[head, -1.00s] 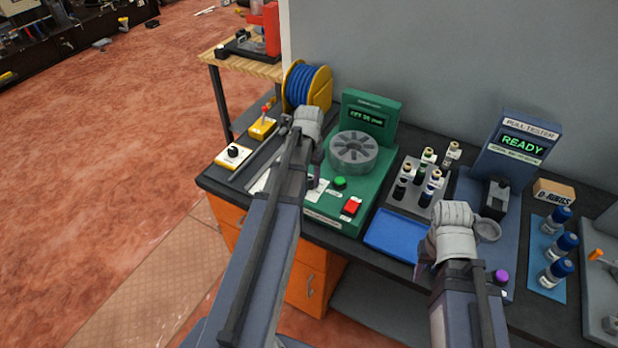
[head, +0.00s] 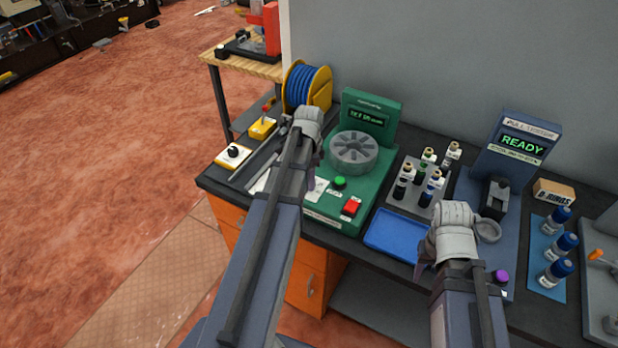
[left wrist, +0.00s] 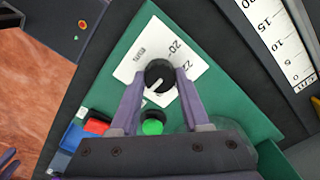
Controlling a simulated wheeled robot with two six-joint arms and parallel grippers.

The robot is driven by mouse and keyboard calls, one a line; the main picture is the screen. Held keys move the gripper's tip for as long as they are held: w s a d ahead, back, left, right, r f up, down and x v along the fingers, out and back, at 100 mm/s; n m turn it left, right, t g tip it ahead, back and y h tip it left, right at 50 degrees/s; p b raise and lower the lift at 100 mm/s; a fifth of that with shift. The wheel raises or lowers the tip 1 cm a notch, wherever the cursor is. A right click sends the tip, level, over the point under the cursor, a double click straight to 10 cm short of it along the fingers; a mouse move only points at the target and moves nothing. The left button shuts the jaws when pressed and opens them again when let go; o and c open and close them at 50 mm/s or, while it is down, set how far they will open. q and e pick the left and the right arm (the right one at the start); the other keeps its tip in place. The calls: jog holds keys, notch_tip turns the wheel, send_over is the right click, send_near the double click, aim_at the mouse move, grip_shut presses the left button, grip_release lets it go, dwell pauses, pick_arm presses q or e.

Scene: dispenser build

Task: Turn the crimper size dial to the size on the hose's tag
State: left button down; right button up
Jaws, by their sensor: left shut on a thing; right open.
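The green crimper (head: 363,185) stands on the bench with its round grey die head (head: 353,152) and a lit display (head: 366,117) too blurred to read surely. In the left wrist view, the black size dial (left wrist: 160,73) sits on a white scale plate (left wrist: 135,66), with 20 and 22 readable. A white mark on the dial points to the lower left of that picture. My left gripper (left wrist: 161,84) is shut on the dial, one finger on each side; in the head view my wrist hides the dial. My right gripper (head: 424,268) is open and empty, left of the purple button. I cannot make out the hose's tag.
A green button (head: 339,183) and a red switch (head: 352,206) are near the dial. A blue tray (head: 392,232), a fittings rack (head: 411,195) and a pull tester (head: 518,150) stand to the right. A blue hose reel (head: 306,87) stands behind.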

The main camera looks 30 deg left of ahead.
pick_arm(q)
jog(key=shift+m, duration=1)
jog(key=shift+c, duration=1.9)
grip_release()
notch_tip(320, 180, up, 8)
jog(key=p, duration=0.8)
jog(key=shift+f, duration=0.15)
